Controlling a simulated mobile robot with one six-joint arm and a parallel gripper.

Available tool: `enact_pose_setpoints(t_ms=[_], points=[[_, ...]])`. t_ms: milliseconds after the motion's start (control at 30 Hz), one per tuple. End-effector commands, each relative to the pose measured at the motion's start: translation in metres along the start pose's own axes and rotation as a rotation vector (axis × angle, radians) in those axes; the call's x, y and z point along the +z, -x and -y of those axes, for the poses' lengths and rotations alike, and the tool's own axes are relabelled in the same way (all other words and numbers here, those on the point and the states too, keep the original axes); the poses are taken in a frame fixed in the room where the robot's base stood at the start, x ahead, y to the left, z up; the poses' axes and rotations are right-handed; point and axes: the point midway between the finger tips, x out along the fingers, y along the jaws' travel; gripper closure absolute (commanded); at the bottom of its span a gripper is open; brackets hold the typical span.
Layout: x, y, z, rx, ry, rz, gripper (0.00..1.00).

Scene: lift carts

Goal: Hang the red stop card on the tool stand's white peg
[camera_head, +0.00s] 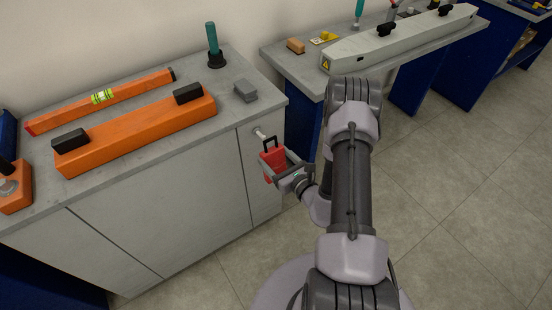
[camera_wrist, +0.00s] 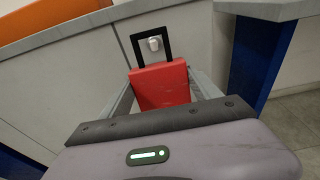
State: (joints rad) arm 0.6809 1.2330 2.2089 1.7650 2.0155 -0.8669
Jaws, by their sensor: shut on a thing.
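The red stop card (camera_head: 272,163) is upright in front of the cabinet's end panel, with a black loop handle on top. My gripper (camera_head: 274,172) is shut on it, one finger on each side of its red body. The white peg (camera_head: 257,132) sticks out of the panel just below the worktop, up and left of the loop in the head view. In the wrist view the card (camera_wrist: 161,86) faces me and the peg (camera_wrist: 153,43) shows inside the loop's outline. I cannot tell whether the peg's tip passes through the loop.
The grey worktop (camera_head: 135,80) above holds orange bars, a green-handled tool (camera_head: 214,48) and a small grey block (camera_head: 245,91). A second bench (camera_head: 295,65) with blue legs stands at the right, across a gap. Open floor (camera_head: 440,180) lies to the right.

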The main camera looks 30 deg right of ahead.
Motion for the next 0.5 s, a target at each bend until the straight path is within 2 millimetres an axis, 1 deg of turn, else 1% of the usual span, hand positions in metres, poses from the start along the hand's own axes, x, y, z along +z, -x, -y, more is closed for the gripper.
enact_pose_setpoints(t_ms=[500], points=[[0.005,-0.029,0.0,0.001,0.0,0.001,0.7]])
